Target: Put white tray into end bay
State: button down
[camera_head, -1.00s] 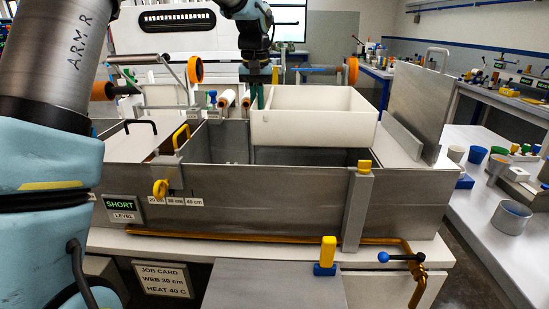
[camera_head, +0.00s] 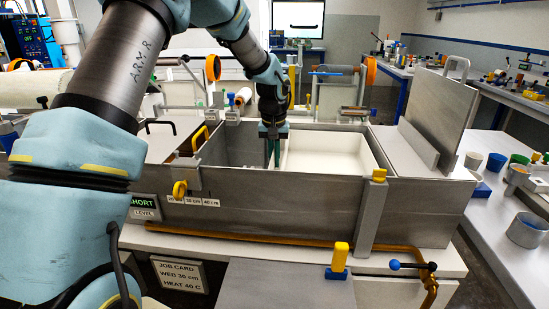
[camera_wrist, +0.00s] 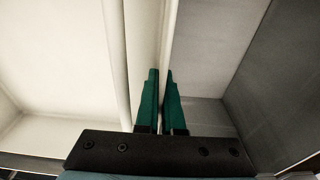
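The white tray (camera_head: 340,152) is an open rectangular box. It sits down inside the steel bath, in the right-hand bay (camera_head: 391,162), with its rim near the level of the bath walls. Its underside is hidden. My gripper (camera_head: 273,165) is at the tray's left wall, green fingers pointing down. In the wrist view the fingers (camera_wrist: 161,75) are close together, one on each side of the thin tray wall, apparently pinching it. The tray's inside (camera_wrist: 55,75) shows to their left, and grey bath metal to their right.
The bath's front wall (camera_head: 275,208) carries a yellow-topped upright (camera_head: 373,205). A tall steel plate with a handle (camera_head: 438,105) stands at right. Rollers (camera_head: 338,72) stand behind the bath. A side bench (camera_head: 508,190) holds cups.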

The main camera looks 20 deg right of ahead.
jog(key=c, duration=1)
grip_release()
jog(key=shift+c, duration=0.2)
jog(key=r, duration=0.4)
jog(key=s+r+b, duration=0.1)
jog(key=r, duration=0.3)
jog(key=r+b, duration=0.1)
jog(key=r, duration=0.3)
jog(key=shift+s+a, duration=0.15)
jog(key=shift+a, duration=0.2)
jog(key=shift+s, duration=0.1)
